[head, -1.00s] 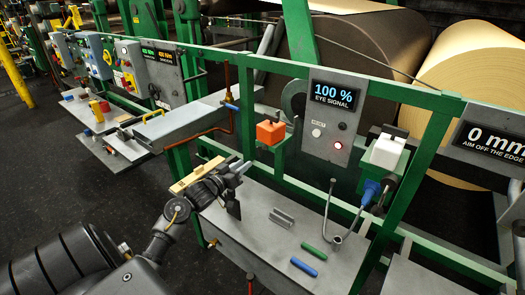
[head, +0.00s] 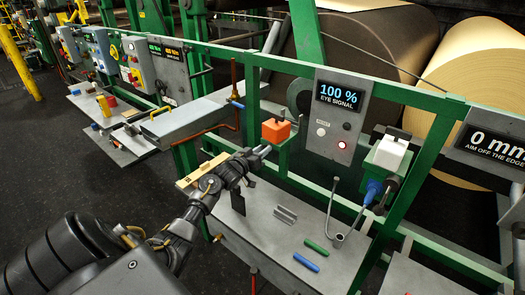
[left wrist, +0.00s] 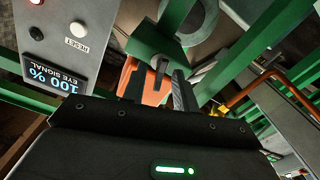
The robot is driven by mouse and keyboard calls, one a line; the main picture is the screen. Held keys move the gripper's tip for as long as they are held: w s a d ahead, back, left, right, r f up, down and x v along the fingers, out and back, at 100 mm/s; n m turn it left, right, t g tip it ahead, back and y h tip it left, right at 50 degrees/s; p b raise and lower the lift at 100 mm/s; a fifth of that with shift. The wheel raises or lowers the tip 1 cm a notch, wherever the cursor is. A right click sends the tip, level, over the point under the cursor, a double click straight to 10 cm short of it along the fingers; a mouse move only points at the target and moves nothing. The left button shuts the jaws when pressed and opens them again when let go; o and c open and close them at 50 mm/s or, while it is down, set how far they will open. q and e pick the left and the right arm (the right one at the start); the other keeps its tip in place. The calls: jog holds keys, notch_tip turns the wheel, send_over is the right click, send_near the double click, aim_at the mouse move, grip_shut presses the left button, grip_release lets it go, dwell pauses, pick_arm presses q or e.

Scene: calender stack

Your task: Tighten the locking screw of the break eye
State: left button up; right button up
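An orange block (head: 275,130) sits on a green bracket on the frame, left of the eye signal panel (head: 339,117), which reads 100 %. I take it to be part of the break eye. My left gripper (head: 263,153) is just in front of and below the block. In the left wrist view the orange block (left wrist: 152,92) shows behind and between the two dark fingers, which stand apart. A small dark lever or screw handle (left wrist: 160,68) shows near the fingertips; I cannot tell whether they touch it. My right gripper is not in view.
A white box (head: 388,153) sits on another green bracket at right, with a blue connector (head: 373,191) below. The grey bench (head: 270,238) holds a green rod (head: 317,247), a blue rod (head: 306,263) and a metal angle piece (head: 285,215). Green rails surround the block.

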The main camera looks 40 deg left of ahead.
pick_arm(q)
grip_shut()
jog(key=shift+d, duration=0.1)
jog(key=shift+m, duration=0.3)
jog(key=shift+d+f+m+b, duration=0.15)
jog(key=shift+m+b, duration=3.4)
jog(key=shift+m, duration=3)
jog(key=shift+a+f+m+b, duration=0.1)
jog(key=shift+m+b, duration=3.45)
jog(key=shift+m, duration=3)
